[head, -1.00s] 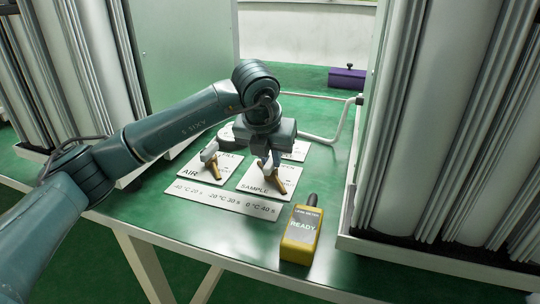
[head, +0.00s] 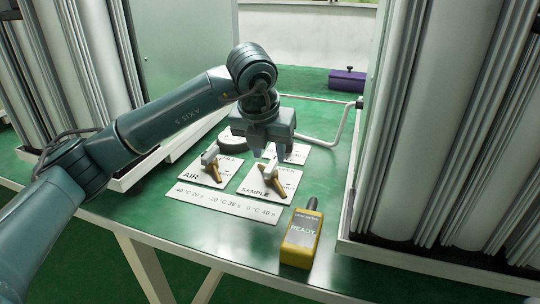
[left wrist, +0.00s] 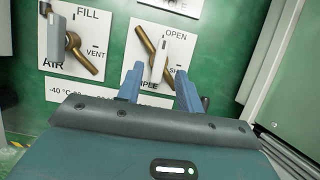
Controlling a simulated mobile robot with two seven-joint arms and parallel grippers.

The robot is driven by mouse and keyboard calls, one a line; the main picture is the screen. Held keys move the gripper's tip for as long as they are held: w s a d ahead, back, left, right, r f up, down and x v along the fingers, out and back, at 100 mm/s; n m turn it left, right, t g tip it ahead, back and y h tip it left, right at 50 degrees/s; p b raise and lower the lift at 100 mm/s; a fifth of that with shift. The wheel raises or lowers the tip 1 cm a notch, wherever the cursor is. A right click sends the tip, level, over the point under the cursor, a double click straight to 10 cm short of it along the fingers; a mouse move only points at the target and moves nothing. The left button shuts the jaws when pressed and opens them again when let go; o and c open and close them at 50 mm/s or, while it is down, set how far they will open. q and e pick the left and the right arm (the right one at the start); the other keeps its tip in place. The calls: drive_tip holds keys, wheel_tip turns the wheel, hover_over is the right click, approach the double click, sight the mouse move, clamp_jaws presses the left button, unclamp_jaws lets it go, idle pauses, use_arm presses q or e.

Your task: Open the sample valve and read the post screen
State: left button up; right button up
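The sample valve is a brass lever with a pale handle (head: 271,176) on a white plate marked SAMPLE. In the left wrist view the valve lever (left wrist: 146,42) runs slantwise beside the words OPEN and SHUT; which word it points to I cannot tell. My left gripper (head: 269,151) hangs above the plate. In the left wrist view my left gripper (left wrist: 160,88) has its fingers apart, with nothing held between them. A yellow meter (head: 301,238) stands at the table's front, its screen showing READY. I cannot make out any other screen. My right gripper is out of view.
The AIR valve (head: 212,166), with FILL and VENT marks, is left of the sample valve. A temperature strip (head: 222,206) lies in front. Tall white columns (head: 440,120) stand on the right and left. A purple box (head: 346,80) sits behind. A pale pipe (head: 335,132) curves behind the plates.

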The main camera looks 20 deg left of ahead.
use_arm(q)
drive_tip(key=p+v, duration=0.1)
drive_tip(key=v, duration=0.8)
drive_tip(key=shift+r, duration=0.2)
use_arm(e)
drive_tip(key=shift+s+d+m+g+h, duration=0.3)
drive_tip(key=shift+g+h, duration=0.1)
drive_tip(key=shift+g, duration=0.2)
use_arm(q)
drive_tip(key=shift+s, duration=0.1)
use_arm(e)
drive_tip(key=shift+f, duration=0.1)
